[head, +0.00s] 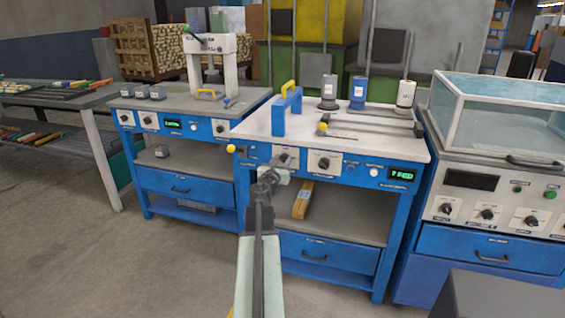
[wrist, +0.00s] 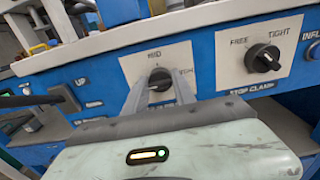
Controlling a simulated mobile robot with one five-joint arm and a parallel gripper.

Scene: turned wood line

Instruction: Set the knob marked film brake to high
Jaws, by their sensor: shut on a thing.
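A dark knob on a white plate (wrist: 182,56) sits between my gripper's two fingers in the wrist view. The plate reads MID at the top, with a partly covered word, seemingly HIGH, at the right. My gripper (wrist: 160,88) is shut on this knob (wrist: 160,77). The knob's name label is hidden by my gripper, and I cannot tell its pointer's setting clearly. In the head view my gripper (head: 272,174) is at the front panel of the middle blue bench (head: 262,151), covering much of that knob's plate.
Right of it is the stop clamp knob (wrist: 263,58), marked FREE and TIGHT. A lit green display (head: 401,174) is farther right on the panel. Below, an open shelf (head: 345,215) holds a wooden block (head: 303,199). A blue frame with a yellow handle (head: 287,112) stands on the bench top.

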